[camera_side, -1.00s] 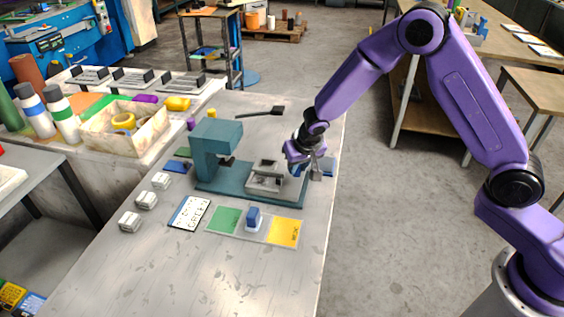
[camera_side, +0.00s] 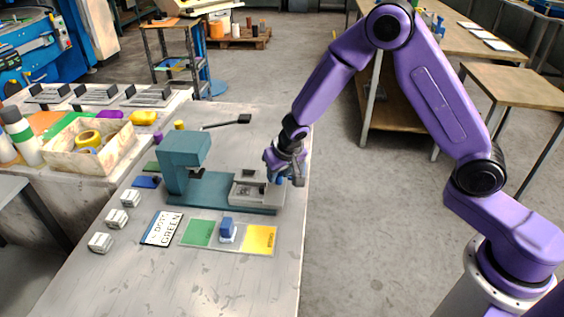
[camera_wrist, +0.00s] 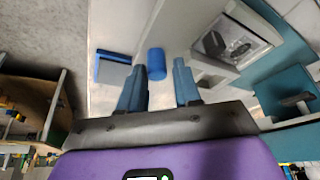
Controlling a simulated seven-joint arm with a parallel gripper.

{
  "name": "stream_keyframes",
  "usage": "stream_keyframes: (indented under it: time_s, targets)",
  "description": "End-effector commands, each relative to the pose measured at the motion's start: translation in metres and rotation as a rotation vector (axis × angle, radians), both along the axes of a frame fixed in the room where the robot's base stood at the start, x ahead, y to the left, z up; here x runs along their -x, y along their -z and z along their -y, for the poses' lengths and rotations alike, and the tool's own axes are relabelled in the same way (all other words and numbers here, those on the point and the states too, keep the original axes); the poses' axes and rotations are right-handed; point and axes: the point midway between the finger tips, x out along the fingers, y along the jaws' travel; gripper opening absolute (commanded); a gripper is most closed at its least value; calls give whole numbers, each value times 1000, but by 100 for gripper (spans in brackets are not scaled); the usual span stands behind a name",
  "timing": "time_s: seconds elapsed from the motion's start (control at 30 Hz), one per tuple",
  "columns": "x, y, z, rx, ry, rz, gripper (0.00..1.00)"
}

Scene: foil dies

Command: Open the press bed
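The press (camera_side: 183,158) is a teal C-shaped body on a long teal base. Its grey press bed (camera_side: 246,190) sits at the right end of the base, clear of the press head. In the wrist view the bed (camera_wrist: 235,42) shows at upper right with a plate in its recess. A blue cylindrical knob (camera_wrist: 156,63) stands at the bed's outer side. My gripper (camera_wrist: 160,68) is open, its fingers apart on either side of the knob, with a gap visible on the right. In the side view my gripper (camera_side: 285,180) hides most of the knob.
A card reading "2 DOTS GREEN" (camera_side: 161,229), green (camera_side: 198,233) and yellow (camera_side: 260,239) pads and a blue-handled block (camera_side: 227,229) lie in front. Several small white blocks (camera_side: 116,219) stand left. A black-ended rod (camera_side: 226,122) lies behind. The table's right edge is close to my gripper.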

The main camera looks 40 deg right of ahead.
Motion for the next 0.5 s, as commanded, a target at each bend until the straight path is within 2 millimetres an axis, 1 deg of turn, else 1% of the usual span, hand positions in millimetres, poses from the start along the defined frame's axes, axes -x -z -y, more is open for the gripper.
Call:
stream_keyframes:
  time_s: [0.17,0.5]
  targets:
    - [5,-15,-1,0,1,3,33]
    - [25,-64,-5,-2,0,5,33]
